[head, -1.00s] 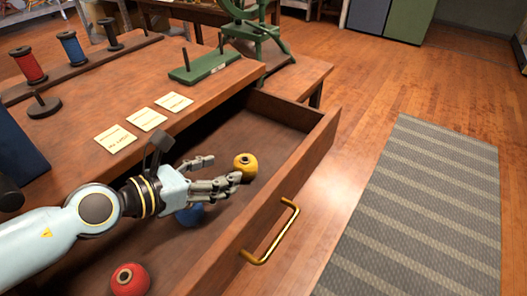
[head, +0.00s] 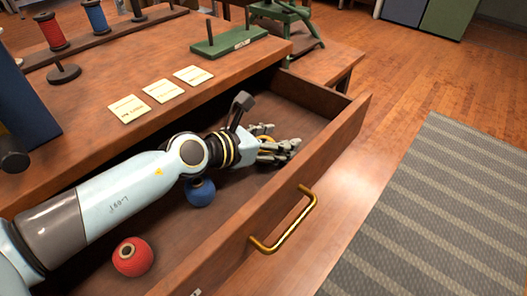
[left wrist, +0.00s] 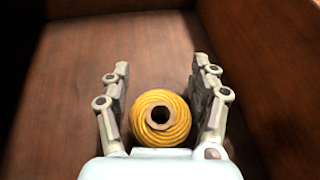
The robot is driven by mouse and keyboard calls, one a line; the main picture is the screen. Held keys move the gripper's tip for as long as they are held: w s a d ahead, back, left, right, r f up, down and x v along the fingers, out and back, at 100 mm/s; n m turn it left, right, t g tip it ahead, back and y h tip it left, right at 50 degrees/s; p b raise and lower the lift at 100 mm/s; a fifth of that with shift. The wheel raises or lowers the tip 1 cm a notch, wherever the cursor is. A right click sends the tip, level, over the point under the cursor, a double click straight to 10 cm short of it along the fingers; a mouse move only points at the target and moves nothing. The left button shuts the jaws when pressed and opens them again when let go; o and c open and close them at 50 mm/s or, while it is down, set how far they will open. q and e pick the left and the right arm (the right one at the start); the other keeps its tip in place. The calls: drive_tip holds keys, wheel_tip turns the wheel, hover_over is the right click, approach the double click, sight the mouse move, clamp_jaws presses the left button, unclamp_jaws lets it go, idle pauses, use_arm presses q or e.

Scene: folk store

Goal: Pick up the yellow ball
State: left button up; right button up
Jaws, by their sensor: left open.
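The yellow ball (left wrist: 176,133), a wound ball with a hole in its middle, sits on the drawer floor in the left wrist view. It lies between the spread fingers of my left gripper (left wrist: 160,100), close to the palm, and the gripper is open. In the head view my left gripper (head: 278,147) is low inside the open drawer (head: 337,139) and its fingers hide most of the yellow ball (head: 265,140). I cannot tell whether the fingers touch the ball. My right gripper is not in view.
A blue ball (head: 201,192) lies beneath my left arm, and a red ball (head: 132,257) lies nearer in the drawer. The drawer front with its brass handle (head: 285,220) stands to the right. Paper cards (head: 163,91) and spools (head: 94,17) are on the tabletop above.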

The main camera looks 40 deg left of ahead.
use_arm(q)
drive_tip(key=shift+w, duration=0.1)
clamp_jaws()
idle(0.4)
